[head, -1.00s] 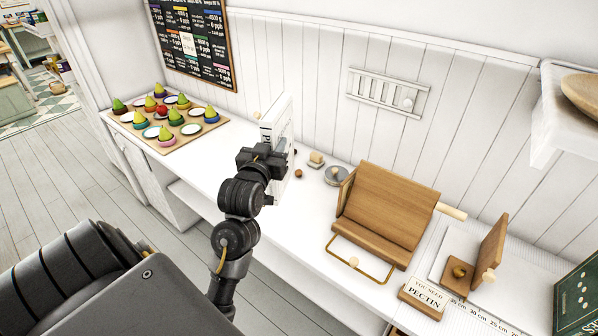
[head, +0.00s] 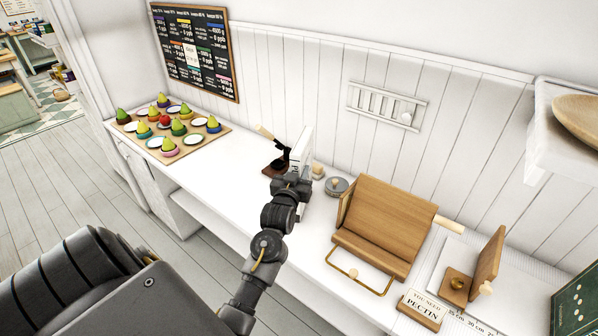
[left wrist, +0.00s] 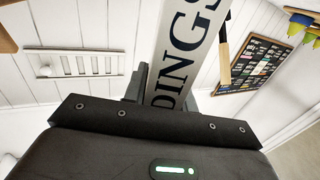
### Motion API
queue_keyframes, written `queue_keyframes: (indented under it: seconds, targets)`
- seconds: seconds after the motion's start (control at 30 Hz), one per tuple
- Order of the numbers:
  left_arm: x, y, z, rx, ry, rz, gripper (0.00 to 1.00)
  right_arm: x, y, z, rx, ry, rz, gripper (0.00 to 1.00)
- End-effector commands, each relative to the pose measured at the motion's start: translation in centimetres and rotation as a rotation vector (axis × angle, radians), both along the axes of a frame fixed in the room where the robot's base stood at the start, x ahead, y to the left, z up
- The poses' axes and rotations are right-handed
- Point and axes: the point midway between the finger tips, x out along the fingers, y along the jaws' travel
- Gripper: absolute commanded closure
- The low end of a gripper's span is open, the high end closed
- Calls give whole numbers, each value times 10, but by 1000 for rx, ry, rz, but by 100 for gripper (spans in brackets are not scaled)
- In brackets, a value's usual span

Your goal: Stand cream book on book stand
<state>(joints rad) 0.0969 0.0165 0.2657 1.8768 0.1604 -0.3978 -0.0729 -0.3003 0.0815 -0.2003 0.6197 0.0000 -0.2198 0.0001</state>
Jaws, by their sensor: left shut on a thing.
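The cream book (head: 303,163) is upright in my left gripper (head: 292,182), above the white counter and left of the stand. In the left wrist view the book (left wrist: 184,60) rises from the jaws, its spine with large dark letters facing the camera. My left gripper is shut on it; the fingers are partly hidden by the gripper body. The wooden book stand (head: 384,222) stands on the counter to the right, with a sloped back, a lower ledge and a brass wire loop in front. It holds no book. My right gripper is not in view.
A grey weight-like disc (head: 336,186) with a knob lies between book and stand. A wooden bookend-like piece (head: 488,262) and a pectin sign (head: 424,308) are right of the stand. A board of pear-shaped pieces (head: 215,139) is at left. A shelf (head: 545,135) juts out at upper right.

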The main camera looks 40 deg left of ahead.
Motion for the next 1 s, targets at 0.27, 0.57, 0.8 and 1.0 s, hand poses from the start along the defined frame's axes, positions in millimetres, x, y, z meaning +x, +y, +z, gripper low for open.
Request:
queue_keyframes:
  seconds: [0.27,0.57,0.8,1.0]
  targets:
    - [0,0,-4,2,-7,0,100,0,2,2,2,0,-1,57]
    - [0,0,-8,0,-2,0,60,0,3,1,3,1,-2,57]
    - [0,0,-8,0,-2,0,51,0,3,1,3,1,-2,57]
    - [-3,-1,-7,-1,0,0,51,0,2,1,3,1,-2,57]
